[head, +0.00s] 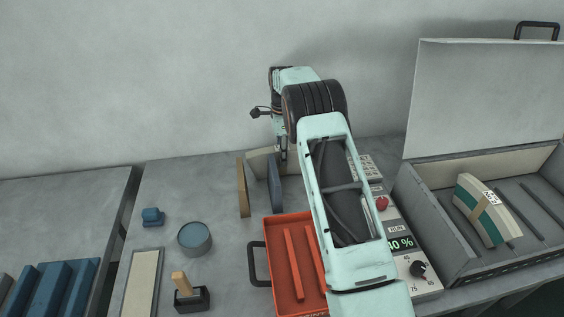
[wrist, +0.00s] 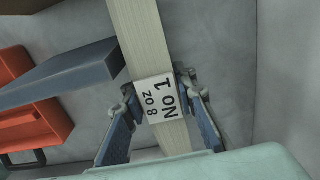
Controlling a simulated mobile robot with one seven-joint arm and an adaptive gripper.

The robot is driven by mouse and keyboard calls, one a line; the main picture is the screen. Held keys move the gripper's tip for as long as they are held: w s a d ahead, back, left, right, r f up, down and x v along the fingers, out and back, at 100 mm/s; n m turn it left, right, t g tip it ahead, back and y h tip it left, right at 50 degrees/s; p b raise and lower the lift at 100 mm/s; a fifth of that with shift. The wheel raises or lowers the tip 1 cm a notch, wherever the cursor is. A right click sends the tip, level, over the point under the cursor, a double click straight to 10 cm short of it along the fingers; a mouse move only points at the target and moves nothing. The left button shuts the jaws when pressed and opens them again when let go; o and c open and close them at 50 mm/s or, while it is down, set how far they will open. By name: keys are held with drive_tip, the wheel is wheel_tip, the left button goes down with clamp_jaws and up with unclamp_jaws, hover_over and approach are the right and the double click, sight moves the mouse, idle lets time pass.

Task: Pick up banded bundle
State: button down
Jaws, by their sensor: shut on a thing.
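A cream bundle (head: 262,162) with layered edges stands near the back wall in the head view, partly behind my arm and an upright board. In the wrist view the bundle (wrist: 140,38) runs from the top edge down between my fingers, with a white label (wrist: 158,98) reading "NO1 8 oz" across it. My gripper (head: 283,156) points down at the bundle. In the wrist view my gripper (wrist: 157,90) is shut on the bundle, one finger on each side at the label. Whether the bundle touches the table is hard to tell.
Tan (head: 242,190) and dark blue (head: 275,184) upright boards stand close in front of the bundle. A red tray (head: 270,228) lies nearer. An open grey case (head: 432,232) at right holds another banded, curved bundle (head: 466,216). A control box (head: 428,288) stands between.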

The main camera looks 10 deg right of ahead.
drive_tip(key=shift+r, duration=0.15)
wheel_tip(320, 180, up, 18)
drive_tip(key=p, duration=0.1)
idle(0.6)
